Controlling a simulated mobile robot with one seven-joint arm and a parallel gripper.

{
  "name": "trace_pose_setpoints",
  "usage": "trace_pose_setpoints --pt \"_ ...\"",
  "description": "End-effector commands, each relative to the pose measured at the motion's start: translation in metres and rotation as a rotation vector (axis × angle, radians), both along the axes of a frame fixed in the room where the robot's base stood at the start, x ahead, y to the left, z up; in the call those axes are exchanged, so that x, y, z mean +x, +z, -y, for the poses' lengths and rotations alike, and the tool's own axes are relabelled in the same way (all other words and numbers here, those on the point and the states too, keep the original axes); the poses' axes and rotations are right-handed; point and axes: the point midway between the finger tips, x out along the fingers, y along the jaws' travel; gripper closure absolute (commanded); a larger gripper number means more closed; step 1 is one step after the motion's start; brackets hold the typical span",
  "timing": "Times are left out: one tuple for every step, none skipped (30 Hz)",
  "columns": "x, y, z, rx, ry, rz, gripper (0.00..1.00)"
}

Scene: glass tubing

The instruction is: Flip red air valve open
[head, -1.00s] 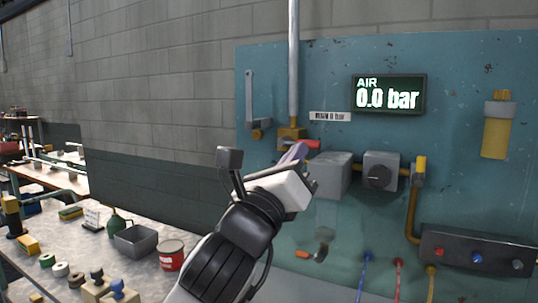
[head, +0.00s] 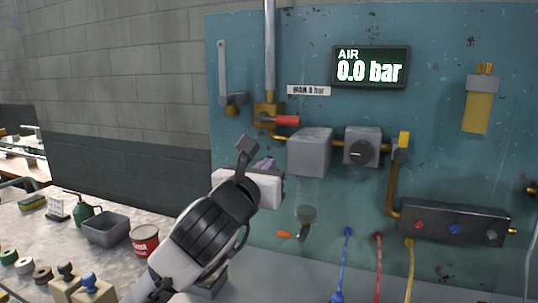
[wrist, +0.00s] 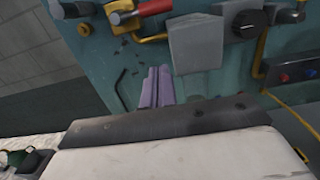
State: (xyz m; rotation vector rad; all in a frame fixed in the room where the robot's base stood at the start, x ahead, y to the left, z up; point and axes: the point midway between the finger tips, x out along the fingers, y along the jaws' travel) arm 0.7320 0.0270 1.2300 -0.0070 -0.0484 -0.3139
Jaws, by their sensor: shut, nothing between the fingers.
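The red air valve handle (head: 287,120) points to the right, roughly level, from a brass valve body (head: 264,113) at the foot of a vertical grey pipe. The handle also shows at the top of the wrist view (wrist: 155,7). My gripper (head: 267,163) is below the handle and apart from it. Its purple fingers (wrist: 155,88) are shut together with nothing between them, in front of the teal panel. The AIR display (head: 370,68) reads 0.0 bar.
A grey filter box (head: 310,150) with a clear bowl and a regulator with a black knob (head: 361,152) are right of the valve. A lever (head: 222,75) hangs at left. The bench (head: 50,235) at lower left holds a grey bin and a red can.

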Motion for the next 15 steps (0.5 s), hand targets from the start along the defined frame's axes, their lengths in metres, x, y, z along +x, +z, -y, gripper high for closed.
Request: trace_pose_setpoints --pt "0.009 0.003 0.004 -0.001 -0.003 -0.003 1.0" --pt "0.015 0.004 0.006 -0.002 -0.002 -0.003 1.0" --pt "0.023 0.005 0.009 -0.002 -0.003 -0.005 1.0" --pt "0.029 0.005 0.011 -0.002 -0.003 -0.004 1.0" --pt "0.035 0.006 0.013 -0.002 -0.004 -0.004 1.0" --pt "0.044 0.007 0.015 -0.003 -0.002 -0.003 1.0" --pt "0.05 0.007 0.018 -0.003 -0.003 -0.004 1.0" --pt "0.057 0.007 0.02 -0.002 -0.002 -0.005 1.0" --pt "0.065 0.008 0.022 -0.003 -0.003 -0.003 1.0" --pt "0.07 0.008 0.024 -0.003 -0.002 -0.003 1.0" --pt "0.076 0.008 0.026 -0.002 -0.002 -0.003 1.0" --pt "0.081 0.011 0.028 -0.001 -0.002 -0.002 1.0" --pt "0.08 0.02 0.027 0.0 -0.001 0.001 1.0" --pt "0.08 0.025 0.027 0.0 0.0 0.001 1.0" --pt "0.081 0.03 0.027 0.0 0.0 0.001 1.0"
